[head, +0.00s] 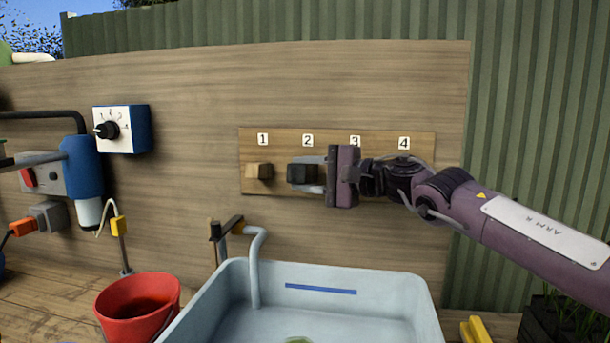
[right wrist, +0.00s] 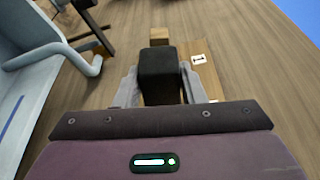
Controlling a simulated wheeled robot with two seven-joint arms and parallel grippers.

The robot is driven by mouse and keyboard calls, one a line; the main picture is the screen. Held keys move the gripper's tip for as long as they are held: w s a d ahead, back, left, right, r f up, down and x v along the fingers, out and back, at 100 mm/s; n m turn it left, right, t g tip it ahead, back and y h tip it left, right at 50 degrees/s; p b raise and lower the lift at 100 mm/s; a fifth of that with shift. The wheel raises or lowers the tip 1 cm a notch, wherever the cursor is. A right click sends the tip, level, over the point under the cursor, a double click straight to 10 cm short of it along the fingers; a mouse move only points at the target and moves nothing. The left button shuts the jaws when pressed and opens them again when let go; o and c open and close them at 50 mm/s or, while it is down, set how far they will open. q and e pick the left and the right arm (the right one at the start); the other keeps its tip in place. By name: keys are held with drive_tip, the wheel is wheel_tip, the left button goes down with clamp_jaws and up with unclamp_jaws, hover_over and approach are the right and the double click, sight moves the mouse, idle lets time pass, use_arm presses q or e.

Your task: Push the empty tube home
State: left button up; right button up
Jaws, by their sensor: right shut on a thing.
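A wooden board (head: 338,140) on the wall carries labels 1, 2, 3 and 4. A dark, square-ended block or tube end (head: 302,174) sticks out under label 2. A pale wooden block (head: 258,171) sticks out under label 1. My right gripper (head: 314,175) reaches in from the right, in front of the board, and is shut on the dark block. In the right wrist view, the dark block (right wrist: 160,75) sits between the two grey fingers, with the wooden block (right wrist: 160,34) beyond it. The gripper hides the board under label 3. Whether the dark piece is empty cannot be told.
A pale blue basin (head: 400,300) stands below the board, with a tap and grey pipe (head: 256,265) at its left. A red bucket (head: 140,303) is further left. A dial box (head: 121,129) and blue cylinder (head: 82,170) are on the wall at left.

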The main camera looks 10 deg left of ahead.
drive_tip(key=shift+w+d+f, duration=0.1)
drive_tip(key=shift+w+d, duration=0.15)
drive_tip(key=o, duration=1.1)
use_arm(q)
drive_tip(key=shift+f, duration=0.1)
use_arm(e)
drive_tip(key=shift+s+a+f, duration=0.1)
use_arm(q)
wheel_tip(320, 180, down, 5)
drive_tip(key=s+a, duration=0.1)
drive_tip(key=s, duration=0.1)
use_arm(e)
drive_tip(key=shift+d, duration=0.4)
use_arm(q)
drive_tip(key=w+r+b, duration=0.1)
drive_tip(key=r, duration=0.1)
drive_tip(key=w+d+r, duration=0.1)
drive_tip(key=shift+w+r+b, duration=0.1)
drive_tip(key=shift+r+b, duration=0.25)
drive_tip(key=shift+b, duration=0.05)
use_arm(e)
drive_tip(key=v, duration=0.7)
drive_tip(key=shift+s, duration=0.1)
